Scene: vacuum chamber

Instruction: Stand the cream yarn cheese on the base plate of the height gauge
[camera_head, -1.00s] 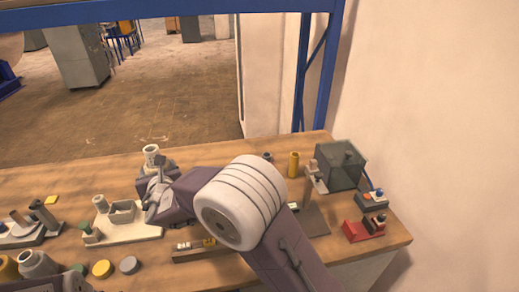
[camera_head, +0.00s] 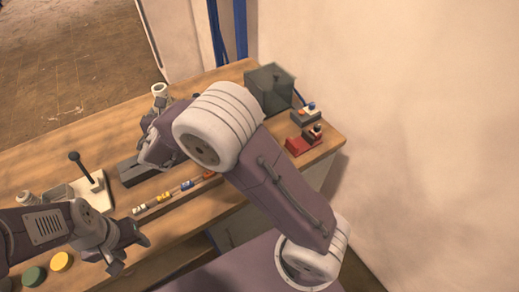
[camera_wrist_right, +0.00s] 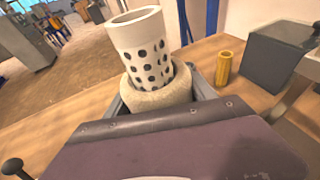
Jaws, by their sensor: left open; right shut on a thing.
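The cream yarn cheese (camera_wrist_right: 157,97) is a thick cream ring of yarn on a white tube with dark holes. It tilts slightly in the right wrist view. In the head view, the white tube (camera_head: 160,89) shows beyond my right gripper (camera_head: 153,118), which is shut on the cheese. My left gripper (camera_head: 130,254) is open and empty at the lower left, over the bench's front part.
A dark box (camera_head: 270,89) and a red device (camera_head: 303,141) stand at the bench's right end. A cream base with a black-knobbed lever (camera_head: 92,178) and a dark grey block (camera_head: 136,172) lie left of my right arm. A yellow cylinder (camera_wrist_right: 223,68) stands near the dark box.

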